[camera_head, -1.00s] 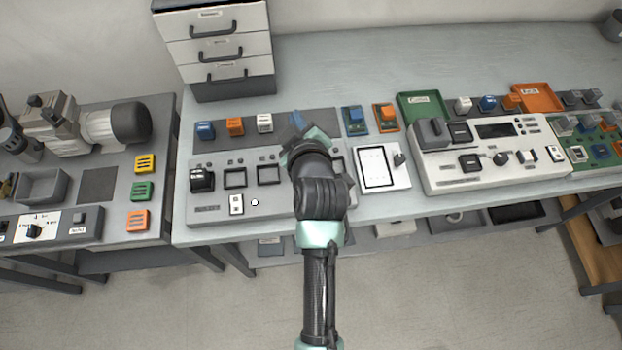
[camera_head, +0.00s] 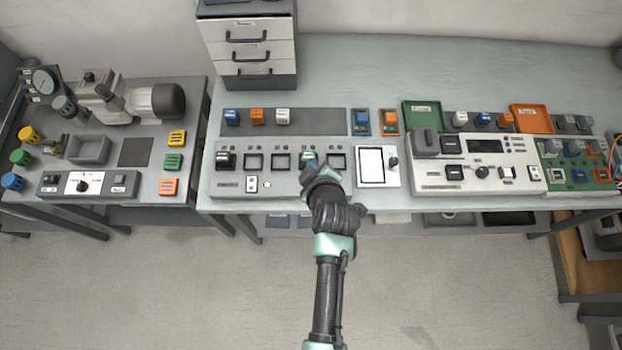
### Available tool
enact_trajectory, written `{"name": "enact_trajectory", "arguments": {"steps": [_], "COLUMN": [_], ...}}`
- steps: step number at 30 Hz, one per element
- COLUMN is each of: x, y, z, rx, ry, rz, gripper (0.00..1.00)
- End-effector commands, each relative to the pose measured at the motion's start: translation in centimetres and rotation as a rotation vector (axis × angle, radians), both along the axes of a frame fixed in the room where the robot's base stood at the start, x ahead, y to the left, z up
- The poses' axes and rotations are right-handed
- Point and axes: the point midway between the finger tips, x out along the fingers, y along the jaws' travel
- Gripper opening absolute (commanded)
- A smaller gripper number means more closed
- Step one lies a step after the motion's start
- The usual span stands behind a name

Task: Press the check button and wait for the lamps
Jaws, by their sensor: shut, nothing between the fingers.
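The grey test panel (camera_head: 230,183) lies at the front of the middle bench. It has a row of square sockets, a dark module (camera_head: 226,160) in the leftmost one, and small lamps above them too small to read. A small white round button (camera_head: 267,184) and a white switch plate (camera_head: 252,188) sit on its lower left; I cannot read which is the check button. My gripper (camera_head: 310,165) is shut over the right half of the panel, right of the button. A blue-green patch shows at its tip; I cannot tell what it is. The arm hides part of the panel.
A white-screened unit (camera_head: 371,167) adjoins the panel on the right, then a larger console (camera_head: 433,175). Blue, orange and white blocks stand on a grey strip (camera_head: 320,122) behind. A drawer cabinet (camera_head: 247,50) stands at the back.

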Motion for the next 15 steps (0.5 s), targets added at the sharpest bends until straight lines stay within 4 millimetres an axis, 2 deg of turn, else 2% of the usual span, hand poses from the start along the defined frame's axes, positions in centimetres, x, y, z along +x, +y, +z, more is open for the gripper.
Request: {"name": "enact_trajectory", "arguments": {"steps": [8, 15], "x": [0.0, 0.0], "y": [0.0, 0.0], "z": [-0.3, -2.2], "rx": [0.0, 0.0], "ry": [-0.001, -0.001], "rz": [-0.001, -0.001], "gripper": [0.0, 0.0]}}
